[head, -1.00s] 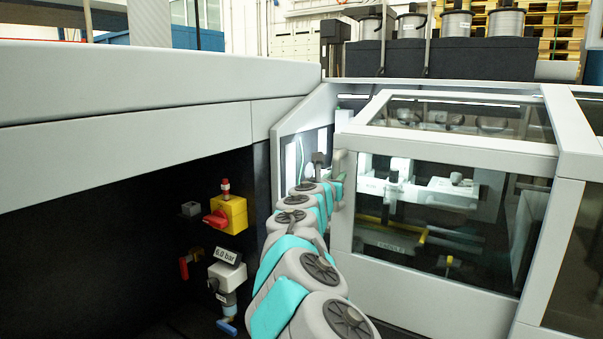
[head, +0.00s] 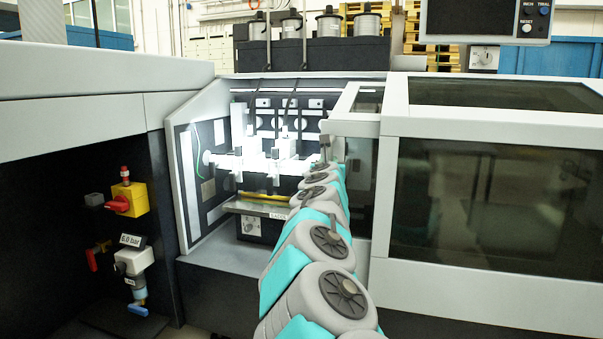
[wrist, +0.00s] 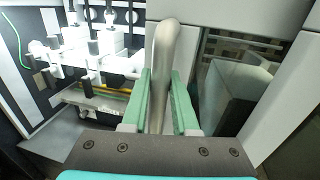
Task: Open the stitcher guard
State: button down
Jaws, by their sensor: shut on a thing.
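The stitcher guard (head: 356,124) is a light grey framed sliding cover with dark windows. It stands at the right of a wide opening, largely overlapping the neighbouring panel. Its upright grey handle (wrist: 164,48) fills the middle of the wrist view. My gripper (wrist: 162,88) is shut on the handle, one green finger on each side. In the head view my arm partly hides the gripper and handle. The brightly lit stitching unit (head: 262,160) is exposed in the opening left of the guard.
A fixed cover with a dark window (head: 480,200) is at the right. A yellow switch box with a red knob (head: 128,199) and a 6.0 bar valve (head: 133,262) are at the left. Wire spools (head: 327,24) stand behind. A control panel (head: 484,18) hangs at upper right.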

jog(key=d, duration=0.2)
jog(key=s+d+b, duration=0.2)
jog(key=d, duration=0.1)
jog(key=shift+s+d+r, duration=0.1)
jog(key=shift+d, duration=0.2)
jog(key=c, duration=0.7)
grip_release()
jog(key=shift+a, duration=0.1)
jog(key=s, duration=0.2)
jog(key=s+a+b, duration=0.1)
jog(key=s, duration=0.4)
jog(key=shift+s+a, duration=0.2)
jog(key=shift+s, duration=0.1)
